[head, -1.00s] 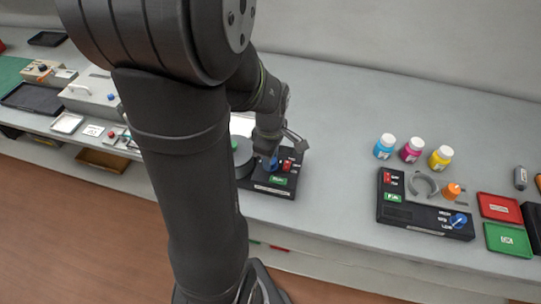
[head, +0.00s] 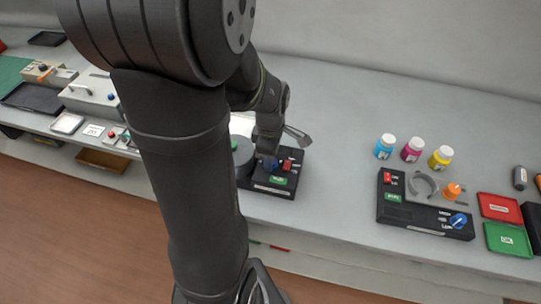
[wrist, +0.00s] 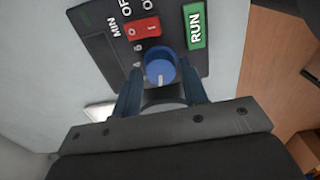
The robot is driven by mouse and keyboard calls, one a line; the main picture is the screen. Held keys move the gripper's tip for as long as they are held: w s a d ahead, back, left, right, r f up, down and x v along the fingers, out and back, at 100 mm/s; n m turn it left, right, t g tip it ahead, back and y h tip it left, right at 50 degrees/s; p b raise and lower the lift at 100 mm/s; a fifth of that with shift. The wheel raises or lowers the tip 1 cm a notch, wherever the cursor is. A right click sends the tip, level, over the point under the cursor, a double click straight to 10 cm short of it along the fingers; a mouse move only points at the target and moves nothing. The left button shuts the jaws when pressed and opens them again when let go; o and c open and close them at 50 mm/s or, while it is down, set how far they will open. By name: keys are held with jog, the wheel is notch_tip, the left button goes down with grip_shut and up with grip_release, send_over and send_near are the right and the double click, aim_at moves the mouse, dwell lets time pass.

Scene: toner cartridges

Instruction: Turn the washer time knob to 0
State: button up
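The washer panel (head: 284,185) is a black unit with a green RUN button (wrist: 195,27), a red rocker switch (wrist: 143,28) and a blue time knob (wrist: 160,66). My gripper (head: 268,158) is over its left part in the head view and mostly covers the knob there. In the wrist view, my gripper (wrist: 160,80) has one finger close against each side of the knob and appears shut on it. The knob's white mark points down toward my gripper. The digits 6 and 4 show left of the knob; the left finger hides part of the scale.
A dark grey round part (head: 243,157) stands just left of the panel. A second black panel (head: 425,208) with its own blue knob is to the right, with blue, magenta and yellow bottles (head: 412,149) behind it. The counter between the panels is clear.

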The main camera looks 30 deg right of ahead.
notch_tip(320, 180, up, 17)
jog(key=shift+r, duration=0.2)
dwell(0.5)
jog(key=shift+f, duration=0.1)
notch_tip(320, 180, down, 17)
jog(key=shift+s+f, duration=0.1)
jog(key=shift+f, duration=0.1)
dwell(0.5)
